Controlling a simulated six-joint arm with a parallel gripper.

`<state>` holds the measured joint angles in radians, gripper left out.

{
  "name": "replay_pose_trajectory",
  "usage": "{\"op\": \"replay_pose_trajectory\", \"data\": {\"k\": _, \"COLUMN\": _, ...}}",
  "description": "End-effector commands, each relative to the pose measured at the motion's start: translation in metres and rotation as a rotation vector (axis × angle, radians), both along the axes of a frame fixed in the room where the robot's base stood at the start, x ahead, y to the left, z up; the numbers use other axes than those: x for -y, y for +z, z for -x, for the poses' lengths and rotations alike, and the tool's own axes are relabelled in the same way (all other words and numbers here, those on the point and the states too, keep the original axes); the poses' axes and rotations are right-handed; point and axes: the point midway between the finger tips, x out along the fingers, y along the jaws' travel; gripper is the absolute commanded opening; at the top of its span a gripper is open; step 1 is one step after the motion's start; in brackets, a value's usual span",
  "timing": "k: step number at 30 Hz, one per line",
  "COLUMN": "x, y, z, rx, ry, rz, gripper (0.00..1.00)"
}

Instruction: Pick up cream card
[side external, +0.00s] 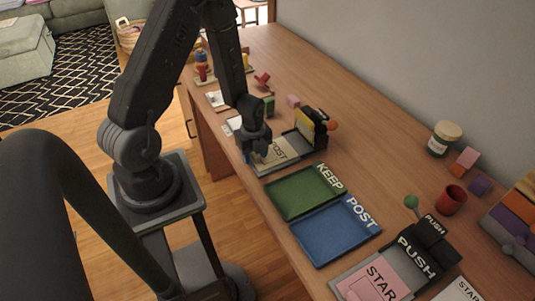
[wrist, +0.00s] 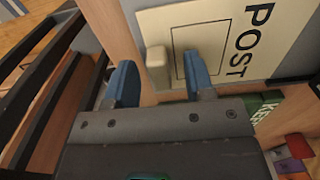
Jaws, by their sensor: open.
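The cream card (wrist: 218,18) carries the word POST and a drawn rectangle. In the side view the cream card (side external: 270,161) lies flat on a grey dispenser plate (side external: 292,147), partly hidden by my gripper (side external: 256,150). In the wrist view my gripper (wrist: 157,66) is open, its two blue fingers pointing at the card's edge. A small cream block (wrist: 157,70) at that edge shows between the fingers, with a gap on each side. One finger overlaps the card in the picture; I cannot tell whether it touches.
A green KEEP tray (side external: 298,197) and a blue POST tray (side external: 335,235) lie nearby. A pink card (side external: 374,282) sits by a dark PUSH device (side external: 432,243). A red cup (side external: 452,200), a jar (side external: 443,139) and blocks stand near the wall. Bare desk lies between.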

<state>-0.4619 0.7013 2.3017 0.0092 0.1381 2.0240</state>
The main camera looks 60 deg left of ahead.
Motion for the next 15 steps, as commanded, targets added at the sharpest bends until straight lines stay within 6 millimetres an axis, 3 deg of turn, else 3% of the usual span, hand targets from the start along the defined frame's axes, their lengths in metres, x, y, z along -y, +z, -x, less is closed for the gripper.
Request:
{"op": "replay_pose_trajectory", "data": {"k": 4, "x": -0.0001, "y": 0.0003, "z": -0.0001, "rx": 0.0, "ry": 0.0, "rz": 0.0, "gripper": 0.47}}
{"op": "replay_pose_trajectory", "data": {"k": 15, "x": 0.0, "y": 0.0004, "z": 0.0, "rx": 0.0, "ry": 0.001, "rz": 0.0, "gripper": 0.12}}
